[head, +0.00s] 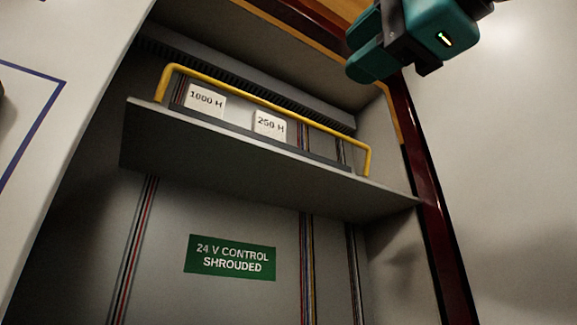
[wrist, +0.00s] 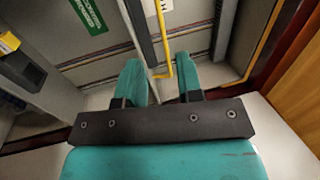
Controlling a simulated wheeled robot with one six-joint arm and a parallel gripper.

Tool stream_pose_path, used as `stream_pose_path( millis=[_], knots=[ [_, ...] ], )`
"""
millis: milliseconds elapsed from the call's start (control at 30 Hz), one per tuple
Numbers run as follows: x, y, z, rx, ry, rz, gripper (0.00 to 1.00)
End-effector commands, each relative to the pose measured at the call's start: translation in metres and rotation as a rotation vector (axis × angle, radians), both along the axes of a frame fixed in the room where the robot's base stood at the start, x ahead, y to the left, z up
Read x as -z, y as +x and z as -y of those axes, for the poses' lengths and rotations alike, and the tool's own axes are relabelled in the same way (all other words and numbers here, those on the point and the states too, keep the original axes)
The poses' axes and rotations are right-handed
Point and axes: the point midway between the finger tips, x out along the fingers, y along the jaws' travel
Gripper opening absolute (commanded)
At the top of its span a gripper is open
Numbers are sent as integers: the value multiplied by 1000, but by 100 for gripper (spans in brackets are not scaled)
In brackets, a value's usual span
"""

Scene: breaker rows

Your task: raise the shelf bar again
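The yellow shelf bar (head: 265,103) stands up along the front of the grey shelf (head: 240,160) in the head view, its two ends bent down to the shelf. In the wrist view, one end of the bar (wrist: 163,40) shows in the gap between my fingers, beyond their tips. My gripper (head: 361,46) is at the upper right of the head view, above the bar's right end and apart from it in the picture. In the wrist view my gripper (wrist: 158,66) has its two teal fingers spread with nothing held between them.
Two white cards, "1000 H" (head: 206,99) and "250 H" (head: 270,125), stand behind the bar. A green sign (head: 230,258) is on the back panel under the shelf. A dark red cabinet frame edge (head: 437,235) runs down the right side, close to my gripper.

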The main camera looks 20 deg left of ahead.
Motion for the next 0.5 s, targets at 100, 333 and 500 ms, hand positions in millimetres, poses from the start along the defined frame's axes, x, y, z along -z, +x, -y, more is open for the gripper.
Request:
stream_pose_path(
  millis=[100,333,500],
  knots=[
    [-8,13,-11,8,-9,-4,33],
    [-17,31,-36,2,-9,-2,33],
    [-19,38,-44,4,-10,1,33]
  ],
)
